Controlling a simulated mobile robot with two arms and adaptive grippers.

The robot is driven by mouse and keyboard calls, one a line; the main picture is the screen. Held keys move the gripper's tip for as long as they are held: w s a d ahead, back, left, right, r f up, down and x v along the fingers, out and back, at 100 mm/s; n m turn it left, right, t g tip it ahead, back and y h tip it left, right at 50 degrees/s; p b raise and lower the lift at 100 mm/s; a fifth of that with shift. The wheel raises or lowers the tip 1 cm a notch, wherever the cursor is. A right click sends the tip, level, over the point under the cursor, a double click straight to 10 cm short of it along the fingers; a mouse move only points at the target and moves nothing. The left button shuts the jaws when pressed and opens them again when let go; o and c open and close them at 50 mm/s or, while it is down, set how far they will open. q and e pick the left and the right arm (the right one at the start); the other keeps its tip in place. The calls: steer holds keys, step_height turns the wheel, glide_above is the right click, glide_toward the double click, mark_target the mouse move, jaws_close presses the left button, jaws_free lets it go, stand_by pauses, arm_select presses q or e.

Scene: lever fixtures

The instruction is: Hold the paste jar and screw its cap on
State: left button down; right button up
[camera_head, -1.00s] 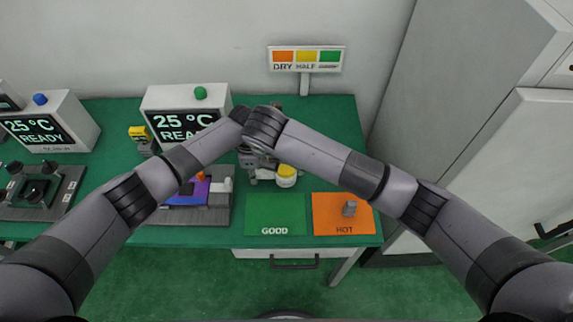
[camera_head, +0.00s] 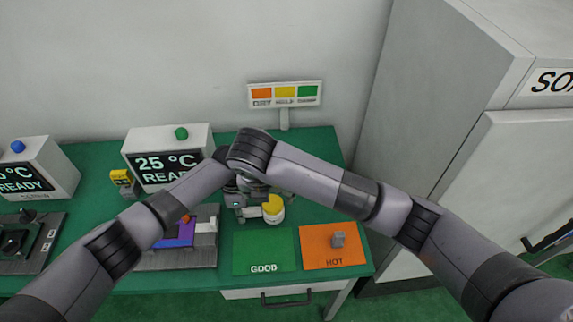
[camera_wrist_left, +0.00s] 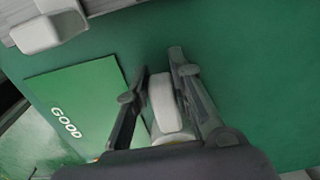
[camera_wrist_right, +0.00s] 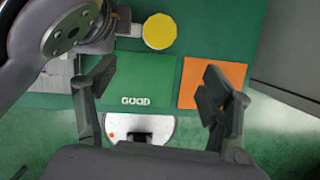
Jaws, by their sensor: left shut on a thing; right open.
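The paste jar (camera_head: 273,216) is white and round with a yellow top (camera_head: 273,204). It is upright behind the green GOOD mat in the head view. My left gripper (camera_head: 250,208) is shut on the jar from its left side.
The green GOOD mat (camera_head: 264,252) and the orange HOT mat (camera_head: 320,256) lie in front of the jar. A sign (camera_head: 284,95) stands behind. A 25 °C box (camera_head: 168,158) is at left, a tall cabinet (camera_head: 430,120) at right.

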mark_target(272, 203)
arm_select(q)
steer(key=shift+w, duration=0.1)
arm_select(e)
steer(key=w+d+f+n+g+y, duration=0.1)
steer(key=w+d+n+g+y, duration=0.3)
steer(key=n, duration=1)
steer(key=a+f, duration=0.1)
steer(key=f, duration=0.2)
steer(key=w+a+f+t, duration=0.1)
steer(key=f, duration=0.3)
steer(key=f+t+y, duration=0.1)
steer(key=f, duration=0.3)
steer(key=shift+w+a+f, duration=0.2)
steer(key=shift+w+a, duration=0.05)
steer(key=shift+a, duration=0.15)
steer(key=shift+c, duration=0.4)
